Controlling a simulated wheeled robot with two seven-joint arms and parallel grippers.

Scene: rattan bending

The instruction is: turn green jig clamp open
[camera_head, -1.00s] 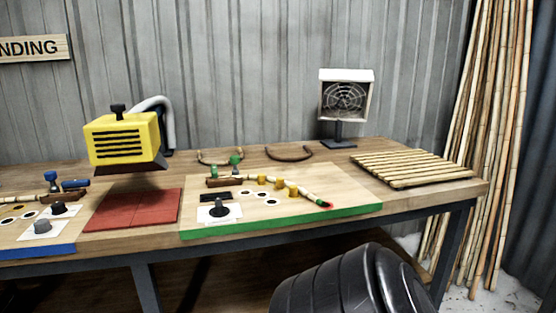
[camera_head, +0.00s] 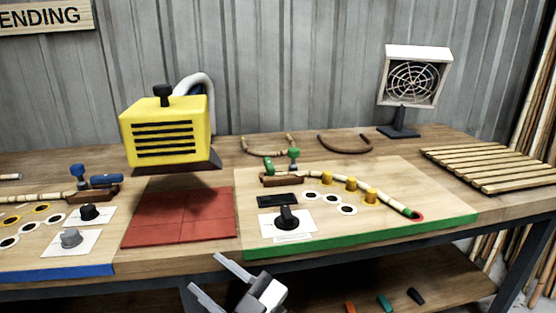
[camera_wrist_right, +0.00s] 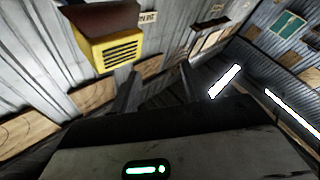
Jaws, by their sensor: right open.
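The green jig board (camera_head: 390,237), a wooden board with a green front edge, lies on the bench right of centre in the head view. At its back left stands the green jig clamp (camera_head: 293,155), with a green knob on a dark stem over a brown wooden block (camera_head: 283,180). A rattan pole (camera_head: 392,203) runs from the block past several yellow pegs to a red-ringed spot. My right gripper (camera_head: 205,272) is open and empty in front of the bench, low and left of the clamp. My left gripper is not in view.
A black knob (camera_head: 287,217) stands near the green board's front. Left are a red tiled pad (camera_head: 180,215) under a yellow heater box (camera_head: 165,135) and a blue-edged board (camera_head: 60,273). A fan (camera_head: 413,80) and slatted rack (camera_head: 490,168) stand right.

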